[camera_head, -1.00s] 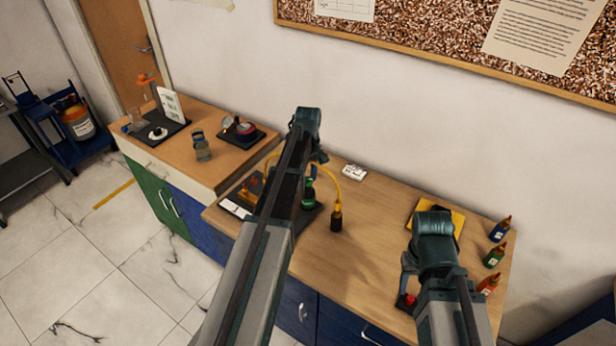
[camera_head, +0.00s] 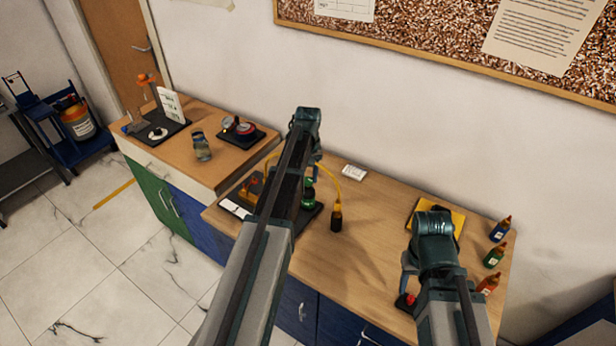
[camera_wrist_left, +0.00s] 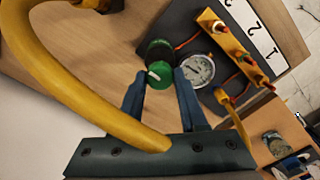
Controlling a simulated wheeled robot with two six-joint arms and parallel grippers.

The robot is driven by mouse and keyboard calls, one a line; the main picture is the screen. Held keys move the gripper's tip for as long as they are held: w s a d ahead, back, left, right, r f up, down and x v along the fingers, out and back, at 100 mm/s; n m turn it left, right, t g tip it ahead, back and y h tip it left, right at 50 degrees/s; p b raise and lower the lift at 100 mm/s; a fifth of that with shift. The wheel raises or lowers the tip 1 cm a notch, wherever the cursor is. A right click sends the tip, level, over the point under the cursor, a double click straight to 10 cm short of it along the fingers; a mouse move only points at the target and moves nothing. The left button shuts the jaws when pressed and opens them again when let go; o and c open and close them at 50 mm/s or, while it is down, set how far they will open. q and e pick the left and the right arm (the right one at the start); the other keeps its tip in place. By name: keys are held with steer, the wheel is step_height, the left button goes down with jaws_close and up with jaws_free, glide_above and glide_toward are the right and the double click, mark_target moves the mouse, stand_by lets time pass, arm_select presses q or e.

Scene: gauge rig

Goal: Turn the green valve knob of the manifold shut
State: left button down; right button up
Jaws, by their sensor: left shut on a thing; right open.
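The manifold is a dark board (camera_wrist_left: 185,22) with a round white-faced gauge (camera_wrist_left: 197,70), an orange terminal strip and a strip numbered 1 and 2. Its green valve knob (camera_wrist_left: 159,74) has a white mark on its face and sits on a dark green body. My left gripper (camera_wrist_left: 160,82) has one blue finger on each side of the knob and is shut on it. In the head view the green valve (camera_head: 308,190) shows just right of my left arm, which hides part of the manifold. My right gripper (camera_head: 405,282) is open over the right bench, partly hidden by its own arm.
A yellow hose (camera_wrist_left: 75,75) arches close before the left wrist camera. A red object (camera_head: 405,301) lies by my right gripper. Small bottles (camera_head: 494,255) line the right edge.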

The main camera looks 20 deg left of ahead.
mark_target(308, 180)
stand_by(0.3)
arm_select(q)
steer(key=shift+c, duration=2.2)
jaws_free()
steer(key=shift+r, duration=0.15)
step_height(308, 180, up, 14)
steer(key=p, duration=1.4)
steer(key=shift+f, duration=0.2)
